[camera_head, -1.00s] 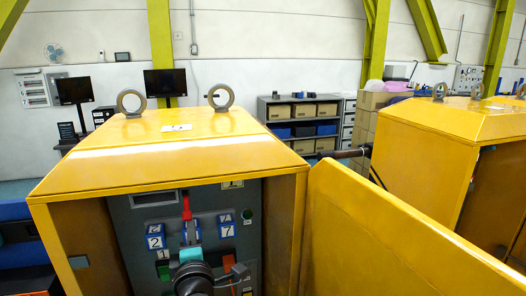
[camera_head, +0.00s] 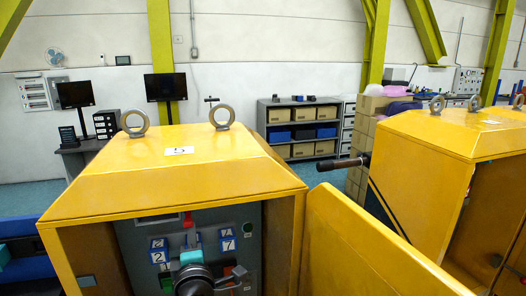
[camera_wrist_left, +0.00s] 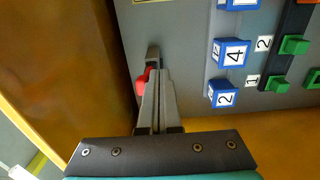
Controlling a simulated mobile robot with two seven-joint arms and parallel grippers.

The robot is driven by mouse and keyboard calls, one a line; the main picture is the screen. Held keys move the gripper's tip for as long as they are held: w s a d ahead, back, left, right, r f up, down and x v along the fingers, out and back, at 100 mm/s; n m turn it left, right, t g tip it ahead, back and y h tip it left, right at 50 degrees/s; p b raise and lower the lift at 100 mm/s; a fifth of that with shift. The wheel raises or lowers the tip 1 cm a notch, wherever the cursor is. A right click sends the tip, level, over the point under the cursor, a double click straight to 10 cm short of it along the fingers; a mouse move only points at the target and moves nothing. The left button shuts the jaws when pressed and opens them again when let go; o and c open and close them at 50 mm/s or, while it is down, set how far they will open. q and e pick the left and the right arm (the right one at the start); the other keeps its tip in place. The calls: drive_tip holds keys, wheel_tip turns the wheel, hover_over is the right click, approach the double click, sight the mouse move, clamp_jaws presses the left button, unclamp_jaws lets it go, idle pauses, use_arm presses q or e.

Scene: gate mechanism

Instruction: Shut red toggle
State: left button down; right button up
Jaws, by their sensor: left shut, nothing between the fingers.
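The red toggle (camera_head: 187,220) is on the grey panel (camera_head: 250,215) inside the yellow cabinet, near its upper middle in the head view. In the left wrist view the red toggle (camera_wrist_left: 142,86) shows beside and partly behind my left fingers. My left gripper (camera_head: 189,243) is in front of the panel, just below the toggle in the head view. In the left wrist view my left gripper's fingers (camera_wrist_left: 153,62) are shut together with nothing between them. Whether they touch the toggle cannot be told. My right gripper is not in view.
Blue numbered blocks (camera_wrist_left: 231,52) and green switches (camera_wrist_left: 294,44) sit on the panel beside the fingers. The cabinet's brown side wall (camera_wrist_left: 85,60) is close on the other side. An open yellow door (camera_head: 350,245) stands at the right of the cabinet.

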use_arm(q)
drive_tip(key=shift+r, duration=0.15)
drive_tip(key=f+p+v, duration=0.1)
drive_tip(key=v, duration=0.6)
drive_tip(key=shift+p, duration=0.4)
